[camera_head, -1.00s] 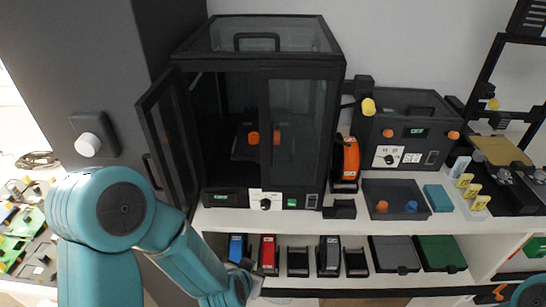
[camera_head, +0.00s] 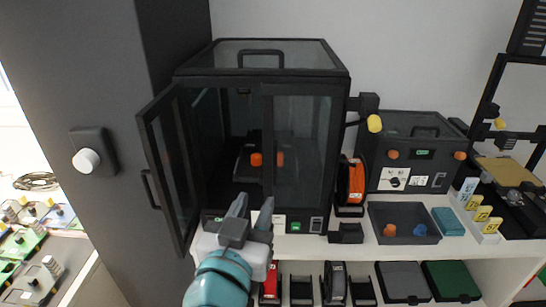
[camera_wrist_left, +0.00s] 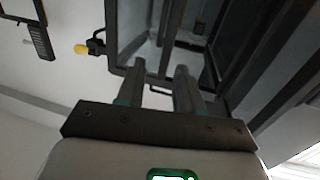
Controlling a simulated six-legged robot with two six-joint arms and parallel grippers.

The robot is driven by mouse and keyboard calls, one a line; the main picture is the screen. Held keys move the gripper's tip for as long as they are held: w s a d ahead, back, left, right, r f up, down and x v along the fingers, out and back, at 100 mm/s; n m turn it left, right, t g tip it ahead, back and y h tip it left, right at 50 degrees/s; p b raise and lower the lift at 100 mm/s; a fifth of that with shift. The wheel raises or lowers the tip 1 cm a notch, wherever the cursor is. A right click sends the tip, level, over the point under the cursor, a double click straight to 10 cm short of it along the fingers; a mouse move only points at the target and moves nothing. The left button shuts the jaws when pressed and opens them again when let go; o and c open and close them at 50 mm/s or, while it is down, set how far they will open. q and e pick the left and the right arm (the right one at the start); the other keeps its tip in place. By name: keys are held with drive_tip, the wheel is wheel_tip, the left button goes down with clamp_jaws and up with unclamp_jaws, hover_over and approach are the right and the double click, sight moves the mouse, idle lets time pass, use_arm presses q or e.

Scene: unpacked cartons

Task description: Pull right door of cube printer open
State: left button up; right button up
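The cube printer (camera_head: 262,58) is a black boxy enclosure with dark glass, standing on the white shelf unit. Its left door (camera_head: 168,165) stands swung open to the left. Its right door (camera_head: 296,150) looks closed across the right half of the front. I cannot make out the right door's handle clearly. My left gripper (camera_head: 252,204) is in front of the printer's lower front, near the right door's lower left edge, fingers pointing up. In the left wrist view, the fingers (camera_wrist_left: 160,80) are apart with nothing between them. My right gripper is not in view.
An orange spool (camera_head: 352,182) and a smaller black machine (camera_head: 418,150) stand right of the printer. A grey tray (camera_head: 405,212) lies before that machine. A dark wall with a white knob (camera_head: 86,161) is on the left. Bins and spools fill the lower shelf.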

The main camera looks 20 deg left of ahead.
use_arm(q)
drive_tip(key=p, duration=0.6)
approach(274, 160)
drive_tip(key=w, duration=0.6)
drive_tip(key=w+p, duration=0.1)
drive_tip(key=w, duration=0.1)
drive_tip(key=shift+w+a, duration=0.4)
drive_tip(key=shift+w, duration=0.1)
clamp_jaws()
